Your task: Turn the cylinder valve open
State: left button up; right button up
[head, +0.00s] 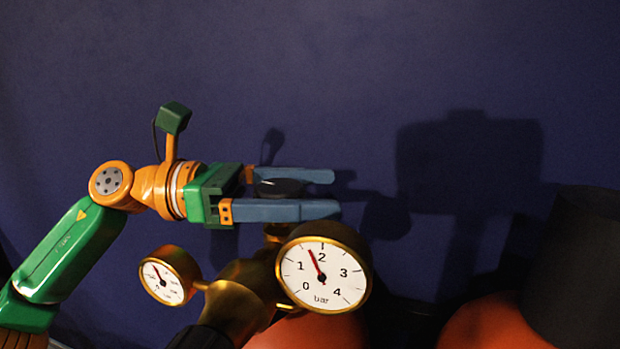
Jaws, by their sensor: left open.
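The cylinder valve's dark round handwheel (281,187) shows between the two blue fingers of my left gripper (326,192). The gripper is open, with one finger on the far side of the handwheel and one on the near side. I cannot tell whether the fingers touch it. Below is the brass regulator body (245,290) with a large gauge (323,273) marked bar, its needle between 1 and 2, and a smaller gauge (166,277) at its left. An orange-red cylinder (312,332) shows under the regulator. My right gripper is not in view.
A second orange-red cylinder (492,325) stands at the lower right, with a dark cylindrical object (578,265) beside it. A plain dark blue wall (330,70) fills the background and carries shadows. The space above the gripper is clear.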

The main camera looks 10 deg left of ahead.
pick_arm(q)
jog(key=c, duration=1.4)
